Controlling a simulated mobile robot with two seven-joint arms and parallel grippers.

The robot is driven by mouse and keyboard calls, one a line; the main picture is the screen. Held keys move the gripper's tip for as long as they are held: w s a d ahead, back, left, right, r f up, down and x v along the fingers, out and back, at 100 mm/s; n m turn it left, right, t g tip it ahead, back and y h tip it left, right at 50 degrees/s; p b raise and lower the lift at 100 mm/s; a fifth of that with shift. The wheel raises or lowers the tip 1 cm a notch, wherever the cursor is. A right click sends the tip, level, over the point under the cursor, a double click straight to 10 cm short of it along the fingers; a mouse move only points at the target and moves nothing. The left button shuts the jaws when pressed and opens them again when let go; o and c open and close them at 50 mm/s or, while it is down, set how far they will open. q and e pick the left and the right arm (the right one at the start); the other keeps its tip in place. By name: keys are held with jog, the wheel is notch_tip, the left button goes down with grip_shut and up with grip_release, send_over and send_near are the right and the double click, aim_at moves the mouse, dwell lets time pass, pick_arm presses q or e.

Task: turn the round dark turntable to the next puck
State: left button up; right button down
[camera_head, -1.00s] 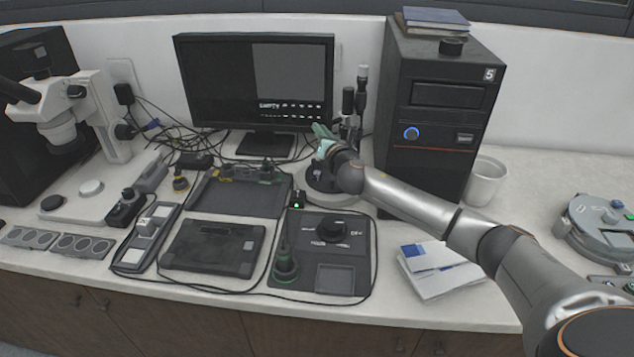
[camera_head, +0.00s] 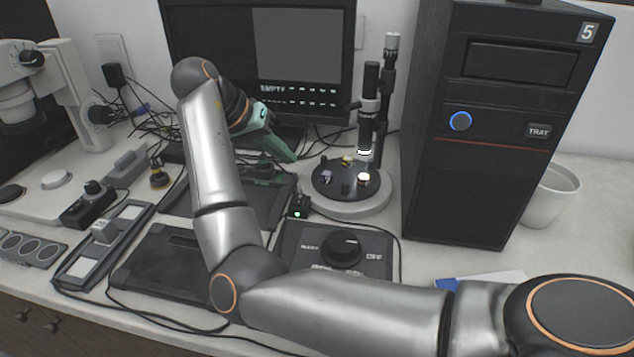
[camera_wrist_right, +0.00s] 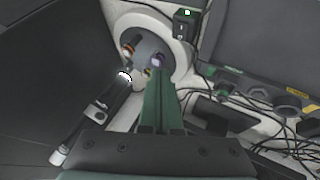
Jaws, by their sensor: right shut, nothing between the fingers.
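The round dark turntable (camera_head: 345,192) sits on a light grey round base (camera_head: 372,207) below an upright scope (camera_head: 369,105). It carries small pucks: a purple one (camera_head: 326,177) at its left, a yellowish one (camera_head: 347,160) at its back and a lit one (camera_head: 363,179) at its right under the scope. My right gripper (camera_head: 290,158) has green fingers that are shut and empty, to the left of the turntable and apparently above it. In the right wrist view the shut fingers (camera_wrist_right: 160,90) point toward the turntable (camera_wrist_right: 146,52) near the purple puck (camera_wrist_right: 157,60). My left gripper is not in view.
A black tower (camera_head: 490,120) marked 5 stands right of the scope. A monitor (camera_head: 305,50) is behind. A dial box (camera_head: 342,247) and a small box with a green light (camera_head: 299,206) are in front. Cables lie left of the base.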

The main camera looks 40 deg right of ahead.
jog(key=b, duration=0.1)
send_near(340, 191)
jog(key=w+f, duration=0.2)
jog(key=f, duration=0.1)
jog(key=shift+w+f, duration=0.3)
jog(key=shift+s+d+f, duration=0.15)
jog(key=shift+s+d, duration=0.35)
jog(key=shift+d, duration=0.05)
jog(key=shift+s+d+f, duration=0.15)
jog(key=shift+s+d, duration=0.3)
jog(key=shift+d, duration=0.1)
jog(key=shift+s+d, duration=0.5)
